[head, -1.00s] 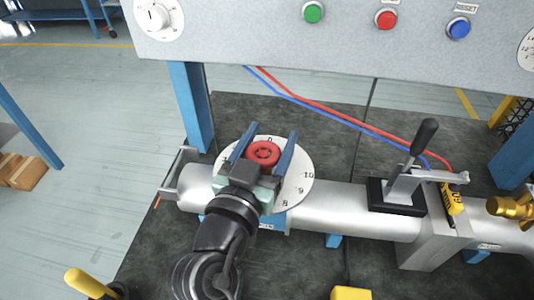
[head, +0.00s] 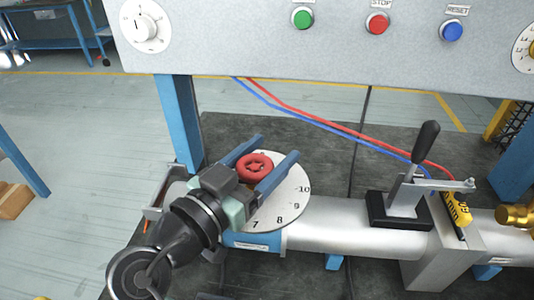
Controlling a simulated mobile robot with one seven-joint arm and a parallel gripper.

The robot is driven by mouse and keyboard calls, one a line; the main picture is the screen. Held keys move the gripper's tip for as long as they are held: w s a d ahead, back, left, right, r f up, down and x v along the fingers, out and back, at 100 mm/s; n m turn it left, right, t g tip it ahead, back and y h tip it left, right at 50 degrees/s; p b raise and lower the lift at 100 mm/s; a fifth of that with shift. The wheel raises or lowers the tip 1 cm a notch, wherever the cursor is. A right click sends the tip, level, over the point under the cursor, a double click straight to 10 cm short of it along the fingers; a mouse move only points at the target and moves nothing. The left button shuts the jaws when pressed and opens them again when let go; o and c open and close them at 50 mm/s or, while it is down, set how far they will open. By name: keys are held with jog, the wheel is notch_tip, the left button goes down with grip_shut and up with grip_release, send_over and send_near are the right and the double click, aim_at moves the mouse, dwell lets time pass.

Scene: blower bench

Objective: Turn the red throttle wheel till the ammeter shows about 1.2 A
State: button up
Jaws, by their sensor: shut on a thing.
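The red throttle wheel (head: 255,167) is a small ring-like handwheel above a round white numbered dial plate (head: 285,200) on the silver pipe. My gripper (head: 275,148) is shut on the wheel, with one blue finger along each side of it. The fingers point to the upper right, and my arm comes in from the lower left. The figures 7, 8, 9 and 10 show on the plate; the gripper hides its left part. A round gauge (head: 528,48) is cut off at the right edge. I cannot tell whether it is the ammeter, and no needle shows.
The grey panel (head: 230,50) above carries a white knob (head: 143,29) and green (head: 302,18), red (head: 377,23) and blue (head: 452,30) buttons. A black-handled lever clamp (head: 408,190) stands on the pipe to the right. Red and blue cables run behind. A blue post (head: 178,120) stands behind left.

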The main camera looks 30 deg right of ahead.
jog(key=o, duration=1.4)
jog(key=v, duration=1.3)
